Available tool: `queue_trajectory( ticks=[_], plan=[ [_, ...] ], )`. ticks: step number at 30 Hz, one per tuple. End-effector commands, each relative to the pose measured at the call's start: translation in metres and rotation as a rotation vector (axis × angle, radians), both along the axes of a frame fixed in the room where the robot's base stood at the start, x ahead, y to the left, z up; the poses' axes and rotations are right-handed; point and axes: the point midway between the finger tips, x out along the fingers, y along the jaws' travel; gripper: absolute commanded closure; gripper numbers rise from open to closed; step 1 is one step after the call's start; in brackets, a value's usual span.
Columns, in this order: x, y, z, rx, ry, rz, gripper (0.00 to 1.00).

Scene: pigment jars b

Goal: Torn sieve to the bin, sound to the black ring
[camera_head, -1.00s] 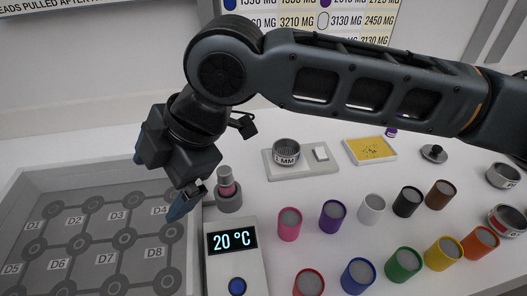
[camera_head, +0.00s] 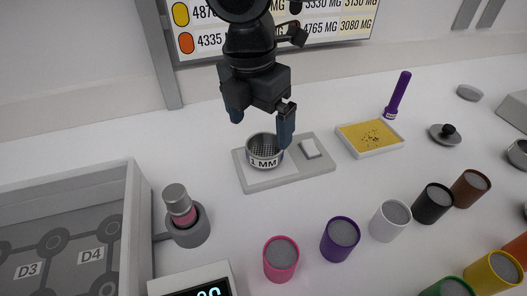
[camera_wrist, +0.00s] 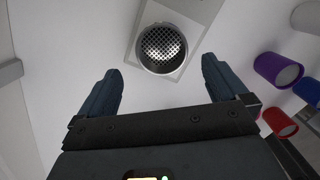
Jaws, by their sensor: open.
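A round metal sieve (camera_head: 264,152) marked "1 MM" sits upright on a pale grey tray (camera_head: 291,181). In the wrist view the sieve (camera_wrist: 162,48) shows its perforated mesh from above, dark with regular holes; no clear tear shows at this size. My gripper (camera_head: 261,118) is open and empty, pointing down just above the sieve. In the wrist view my gripper (camera_wrist: 162,72) has its fingers spread wide, with the sieve beyond the tips and between their lines. I cannot make out a bin or a black ring in these frames.
A yellow speckled tray (camera_head: 369,138), a purple stick (camera_head: 399,93) and a knobbed lid (camera_head: 446,134) stand to the right. Several coloured jars line the front. A pink vial (camera_head: 181,208) and grey crate (camera_head: 137,225) are left.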

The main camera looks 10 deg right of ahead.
Motion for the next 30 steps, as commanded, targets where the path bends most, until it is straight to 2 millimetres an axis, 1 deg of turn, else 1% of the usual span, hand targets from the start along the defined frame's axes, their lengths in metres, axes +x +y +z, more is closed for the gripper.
queue_trajectory(
  ticks=[3, 8, 16, 19, 26, 30],
  plan=[
    [0.001, -0.002, -0.012, -0.001, 0.001, 0.0, 0.0],
    [0.003, -0.005, -0.026, -0.001, 0.0, 0.0, 0.0],
    [0.007, -0.011, -0.061, 0.0, 0.0, 0.0, 0.0],
    [0.007, -0.011, -0.066, 0.001, -0.001, 0.0, 0.0],
    [0.007, -0.011, -0.067, 0.001, 0.0, 0.0, 0.01],
    [0.007, -0.011, -0.067, 0.001, 0.0, -0.001, 0.14]
  ],
)
